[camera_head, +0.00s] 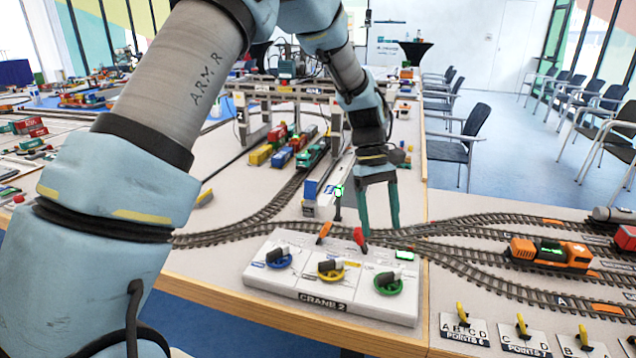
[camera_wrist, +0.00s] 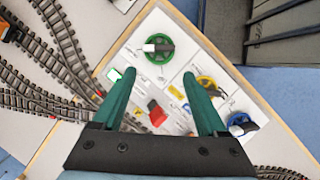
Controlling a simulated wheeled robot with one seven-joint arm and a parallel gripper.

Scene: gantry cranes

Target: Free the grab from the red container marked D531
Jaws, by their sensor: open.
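The CRANE 2 control panel (camera_head: 325,300) is a white box with a blue knob (camera_head: 279,258), a yellow knob (camera_head: 331,270) and a green knob (camera_head: 388,284). My gripper (camera_head: 380,226) is open and empty above the panel's back right. In the wrist view the red lever (camera_wrist: 156,112) shows between my gripper's fingers (camera_wrist: 158,76), with the green knob (camera_wrist: 160,50) beyond. A red container (camera_head: 278,133) sits near the gantry crane (camera_head: 300,92); its marking is unreadable, and I cannot make out the grab.
Tracks (camera_head: 460,250) run behind and right of the panel, with an orange locomotive (camera_head: 550,252) on them. A green locomotive (camera_head: 312,153) stands near the gantry. Points levers (camera_head: 462,318) line the front right. Chairs (camera_head: 465,140) stand on the floor to the right.

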